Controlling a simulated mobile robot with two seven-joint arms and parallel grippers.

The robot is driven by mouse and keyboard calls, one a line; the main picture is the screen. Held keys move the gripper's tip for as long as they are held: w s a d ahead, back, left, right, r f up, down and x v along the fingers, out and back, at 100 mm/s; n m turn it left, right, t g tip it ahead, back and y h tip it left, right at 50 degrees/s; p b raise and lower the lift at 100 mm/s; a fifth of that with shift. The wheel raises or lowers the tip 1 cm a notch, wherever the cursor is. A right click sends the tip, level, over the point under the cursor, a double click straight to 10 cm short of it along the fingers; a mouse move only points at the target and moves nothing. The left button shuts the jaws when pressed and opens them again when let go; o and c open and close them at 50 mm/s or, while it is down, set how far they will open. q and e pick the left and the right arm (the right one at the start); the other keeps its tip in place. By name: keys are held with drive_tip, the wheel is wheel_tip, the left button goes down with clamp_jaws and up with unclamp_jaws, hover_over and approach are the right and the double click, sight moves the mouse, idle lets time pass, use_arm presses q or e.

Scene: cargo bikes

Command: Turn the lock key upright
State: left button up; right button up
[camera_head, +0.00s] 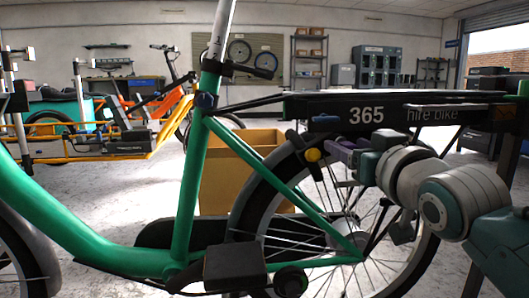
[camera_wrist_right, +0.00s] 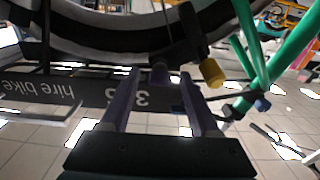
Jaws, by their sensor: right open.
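The yellow lock key (camera_head: 312,155) sits on a dark lock body (camera_head: 297,141) by the rear wheel of the green bike. In the right wrist view the yellow key (camera_wrist_right: 212,73) shows as a stubby knob; I cannot tell clearly how it is turned. My right gripper (camera_head: 335,149) is just to the right of the key in the head view. Its two purple fingers (camera_wrist_right: 159,76) are apart, and the key lies outside the gap, beyond the right-hand finger in the wrist view. No contact with the key is visible. My left gripper is out of view.
The rear wheel (camera_head: 262,215) and green frame (camera_head: 190,185) are close to the key. The black "365 hire bike" panel (camera_head: 400,112) runs above my right gripper. A cardboard-coloured box (camera_head: 225,175) stands behind the wheel. An orange cargo bike (camera_head: 160,105) is farther back left.

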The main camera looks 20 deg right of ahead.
drive_tip(key=shift+c, duration=0.4)
clamp_jaws()
